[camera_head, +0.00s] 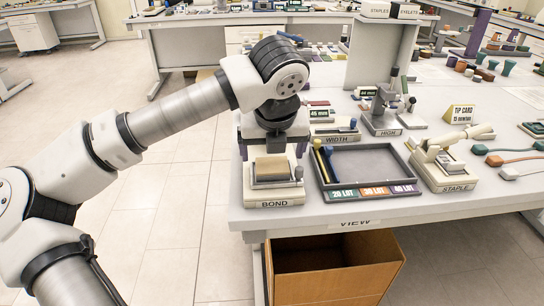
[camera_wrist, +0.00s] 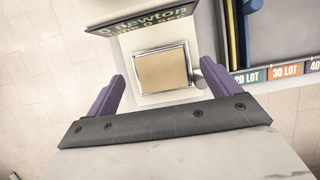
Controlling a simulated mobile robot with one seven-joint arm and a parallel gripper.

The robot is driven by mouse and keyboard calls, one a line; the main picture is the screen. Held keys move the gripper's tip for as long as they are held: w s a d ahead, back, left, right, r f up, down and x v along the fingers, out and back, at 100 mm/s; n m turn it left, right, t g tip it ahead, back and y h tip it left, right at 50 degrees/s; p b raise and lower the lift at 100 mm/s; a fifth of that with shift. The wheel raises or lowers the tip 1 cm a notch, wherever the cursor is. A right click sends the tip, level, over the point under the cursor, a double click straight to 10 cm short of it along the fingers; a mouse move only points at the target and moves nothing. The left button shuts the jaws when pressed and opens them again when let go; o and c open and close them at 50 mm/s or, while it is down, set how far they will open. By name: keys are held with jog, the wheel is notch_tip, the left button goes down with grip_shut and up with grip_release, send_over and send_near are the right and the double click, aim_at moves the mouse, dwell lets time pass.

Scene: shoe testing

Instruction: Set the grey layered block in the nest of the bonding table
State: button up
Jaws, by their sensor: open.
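The bonding table (camera_head: 275,203), a cream unit marked BOND, stands at the front left corner of the bench. Its nest shows in the wrist view as a silver frame (camera_wrist: 189,66) around a flat tan square (camera_wrist: 162,70). The tan surface also shows in the head view (camera_head: 271,166). I cannot tell whether it is the nest floor or the top of a block. No clearly grey layered block can be made out. My gripper (camera_head: 271,152) is open above the bonding table, its purple fingers (camera_wrist: 163,80) apart on either side of the nest, holding nothing.
A dark grey tray (camera_head: 365,165) with lot labels lies just right of the bonding table. The stapler unit (camera_head: 444,172), width gauge (camera_head: 335,133) and press (camera_head: 382,118) stand beyond. A reading panel (camera_wrist: 140,17) stands behind the nest. An open brown box (camera_head: 335,270) is below the bench edge.

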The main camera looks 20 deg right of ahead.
jog(key=v, duration=1.1)
jog(key=shift+b, duration=0.4)
